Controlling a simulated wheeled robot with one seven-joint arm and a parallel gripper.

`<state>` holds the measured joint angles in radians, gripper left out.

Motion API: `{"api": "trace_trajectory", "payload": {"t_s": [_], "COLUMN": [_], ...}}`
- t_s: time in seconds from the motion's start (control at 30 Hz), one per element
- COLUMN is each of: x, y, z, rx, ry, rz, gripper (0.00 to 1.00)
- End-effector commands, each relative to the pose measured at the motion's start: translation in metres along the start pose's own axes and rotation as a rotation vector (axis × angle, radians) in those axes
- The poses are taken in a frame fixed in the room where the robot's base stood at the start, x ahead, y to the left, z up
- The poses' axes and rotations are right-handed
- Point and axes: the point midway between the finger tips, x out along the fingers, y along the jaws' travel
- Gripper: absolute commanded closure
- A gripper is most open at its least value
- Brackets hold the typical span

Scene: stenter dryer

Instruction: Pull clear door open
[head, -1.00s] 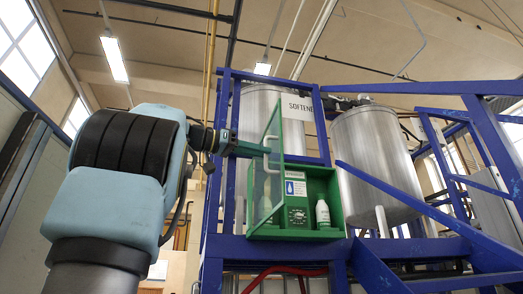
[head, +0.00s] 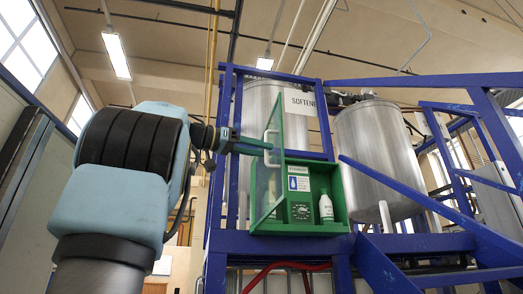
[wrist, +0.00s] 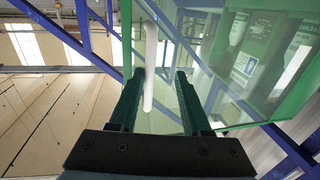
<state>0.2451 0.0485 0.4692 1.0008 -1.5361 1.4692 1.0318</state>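The clear door (head: 268,180), a see-through pane with a green edge, stands swung out from the green cabinet (head: 342,196) in the head view. It also shows in the wrist view (wrist: 215,75). Its pale bar handle (head: 268,160) is on the pane and appears in the wrist view (wrist: 151,60) between my fingers. Contact at the fingertips cannot be told.
The cabinet holds a white bottle (head: 326,208) and a label panel (head: 299,184). Blue frame beams (head: 400,199) surround it, with steel tanks (head: 375,155) behind. Open air lies left of the door, beyond my arm.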

Motion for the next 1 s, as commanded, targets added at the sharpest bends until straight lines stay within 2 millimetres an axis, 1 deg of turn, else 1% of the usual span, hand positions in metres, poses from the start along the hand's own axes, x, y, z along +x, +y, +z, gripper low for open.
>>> {"api": "trace_trajectory", "payload": {"t_s": [0.3, 0.5, 0.6, 0.7, 1.0], "x": [-0.060, -0.090, -0.098, -0.101, -0.101], "y": [-0.001, -0.001, 0.000, 0.000, 0.001], "z": [0.000, 0.000, 0.000, 0.000, 0.000], "rx": [0.000, 0.000, 0.000, 0.000, 0.001], "ry": [-0.001, -0.001, -0.001, -0.001, -0.001], "rz": [-0.007, -0.005, -0.003, -0.001, 0.000], "gripper": [0.56, 0.56, 0.56, 0.56, 0.56]}}
